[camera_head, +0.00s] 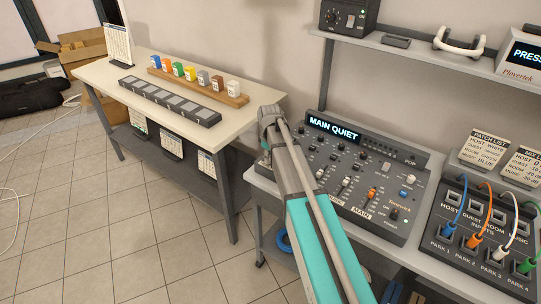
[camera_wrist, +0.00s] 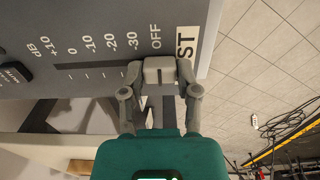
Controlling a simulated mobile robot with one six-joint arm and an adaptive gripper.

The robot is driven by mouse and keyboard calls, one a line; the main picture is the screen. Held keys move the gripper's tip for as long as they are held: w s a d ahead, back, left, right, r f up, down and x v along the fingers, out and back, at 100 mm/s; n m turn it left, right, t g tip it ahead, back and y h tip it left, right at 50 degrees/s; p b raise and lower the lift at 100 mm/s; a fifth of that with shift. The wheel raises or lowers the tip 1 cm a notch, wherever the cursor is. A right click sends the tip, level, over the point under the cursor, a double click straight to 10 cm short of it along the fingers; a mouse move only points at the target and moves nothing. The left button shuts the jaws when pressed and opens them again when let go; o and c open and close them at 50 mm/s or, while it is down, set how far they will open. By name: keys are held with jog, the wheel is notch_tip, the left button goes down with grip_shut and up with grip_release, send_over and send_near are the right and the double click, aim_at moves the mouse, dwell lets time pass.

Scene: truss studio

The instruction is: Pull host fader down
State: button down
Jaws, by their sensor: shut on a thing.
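The host fader's light grey cap (camera_wrist: 158,66) shows in the wrist view, at the OFF end of its printed dB scale. My gripper (camera_wrist: 160,78) is shut on it, with a finger on each side of the cap. The white label beside it shows only the letters "ST". In the head view, the mixing console (camera_head: 398,226) stands on the right-hand bench. My arm covers its left part and hides the host fader and the fingertips there. The console display (camera_head: 333,131) reads "MAIN QUIET".
Other faders, including one with an orange cap (camera_head: 372,193), sit to the right of my arm. A patch box (camera_head: 452,246) with coloured plugs stands farther right. A shelf (camera_head: 425,55) hangs above. Open tiled floor lies between the benches.

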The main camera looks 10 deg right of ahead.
jog(key=shift+s+a, duration=0.15)
jog(key=shift+a, duration=0.05)
jog(key=shift+c, duration=1.8)
grip_release()
jog(key=shift+o, duration=0.2)
